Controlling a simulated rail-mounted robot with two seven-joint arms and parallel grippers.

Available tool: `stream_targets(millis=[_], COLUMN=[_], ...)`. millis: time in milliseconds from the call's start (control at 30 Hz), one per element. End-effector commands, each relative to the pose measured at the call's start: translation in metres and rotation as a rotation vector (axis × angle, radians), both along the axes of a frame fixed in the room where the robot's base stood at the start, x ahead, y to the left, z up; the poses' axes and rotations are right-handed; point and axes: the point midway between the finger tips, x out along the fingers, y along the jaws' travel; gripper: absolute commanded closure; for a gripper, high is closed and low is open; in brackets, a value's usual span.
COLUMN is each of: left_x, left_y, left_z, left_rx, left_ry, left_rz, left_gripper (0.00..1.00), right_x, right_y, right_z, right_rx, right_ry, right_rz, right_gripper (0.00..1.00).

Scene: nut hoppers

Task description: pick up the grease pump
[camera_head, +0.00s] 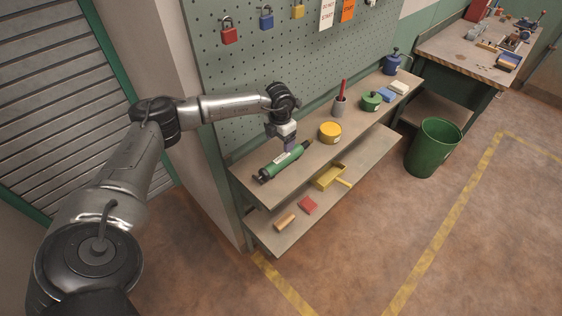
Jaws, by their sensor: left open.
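The green cylinder with black ends, which looks like the grease pump (273,168), lies on the upper shelf (245,163) near its left end. My left gripper (289,147) is open and points down right over the pump's far part. Its fingertips are at or just above the pump and hide a little of it. I cannot tell whether they touch it. My right gripper is not in view.
A yellow tin (330,132), a grey cup (339,107) with a red tool and a green pot (371,101) stand farther right on the shelf. A pegboard (300,60) rises behind. A green bin (433,148) stands on the floor.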

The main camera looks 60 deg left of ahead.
Motion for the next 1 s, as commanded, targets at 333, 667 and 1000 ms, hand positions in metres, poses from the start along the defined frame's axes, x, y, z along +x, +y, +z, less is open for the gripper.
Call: stream_targets(millis=[333, 667, 1000], left_x=[0.001, 0.001, 0.002], left_y=[-0.002, -0.003, -0.003], left_z=[-0.052, -0.073, -0.109], left_rx=[-0.004, -0.004, -0.005], left_ry=[-0.001, 0.000, -0.001], left_rz=[-0.001, -0.003, -0.002], left_gripper=[0.22, 0.22, 0.22], right_x=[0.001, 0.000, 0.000], right_y=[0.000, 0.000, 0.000], right_z=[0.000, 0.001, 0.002], right_rx=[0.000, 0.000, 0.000], right_ry=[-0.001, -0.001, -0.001], right_rz=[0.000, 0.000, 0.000], right_gripper=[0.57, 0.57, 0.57])
